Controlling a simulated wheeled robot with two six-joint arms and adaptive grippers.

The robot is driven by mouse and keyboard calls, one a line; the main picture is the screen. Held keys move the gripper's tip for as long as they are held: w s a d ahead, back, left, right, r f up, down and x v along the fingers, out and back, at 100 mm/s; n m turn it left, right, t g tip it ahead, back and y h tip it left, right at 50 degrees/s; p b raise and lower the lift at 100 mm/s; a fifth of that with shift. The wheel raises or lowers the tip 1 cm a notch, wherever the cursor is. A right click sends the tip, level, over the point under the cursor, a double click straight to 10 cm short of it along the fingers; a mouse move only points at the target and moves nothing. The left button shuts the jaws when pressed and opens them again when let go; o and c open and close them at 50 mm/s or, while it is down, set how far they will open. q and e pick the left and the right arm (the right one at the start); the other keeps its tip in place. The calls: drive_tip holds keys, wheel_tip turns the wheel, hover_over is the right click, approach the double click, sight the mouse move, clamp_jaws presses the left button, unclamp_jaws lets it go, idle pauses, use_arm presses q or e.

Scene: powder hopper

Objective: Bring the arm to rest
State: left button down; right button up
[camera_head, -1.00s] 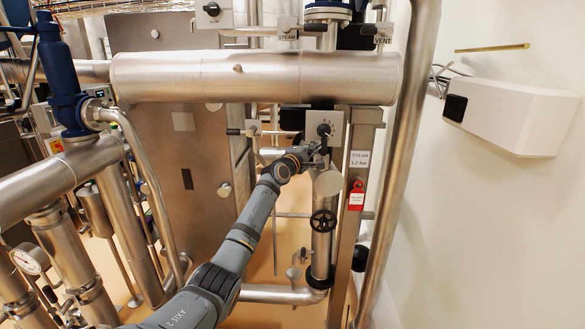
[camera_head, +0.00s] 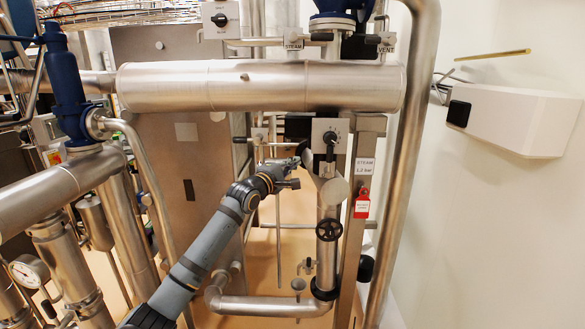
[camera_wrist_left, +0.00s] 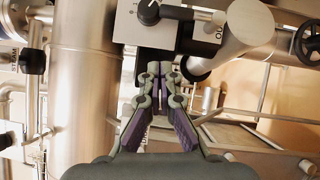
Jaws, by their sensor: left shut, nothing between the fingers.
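My left arm (camera_head: 212,240) comes in from the lower left of the head view. Its gripper (camera_head: 301,169) is a little below and left of a grey switch box (camera_head: 321,126) with a black knob (camera_head: 330,143). The gripper looks apart from the knob. In the left wrist view the two fingers (camera_wrist_left: 160,70) are closed together, with nothing between them. The box (camera_wrist_left: 127,24) and its knob (camera_wrist_left: 148,12) show beyond the fingertips. My right gripper is not in view.
A thick horizontal steel pipe (camera_head: 260,86) crosses above the arm. A vertical pipe with a black handwheel (camera_head: 329,230) and a post with a red tag (camera_head: 362,204) stand to the right. A blue valve (camera_head: 65,95) and a gauge (camera_head: 28,271) are at left.

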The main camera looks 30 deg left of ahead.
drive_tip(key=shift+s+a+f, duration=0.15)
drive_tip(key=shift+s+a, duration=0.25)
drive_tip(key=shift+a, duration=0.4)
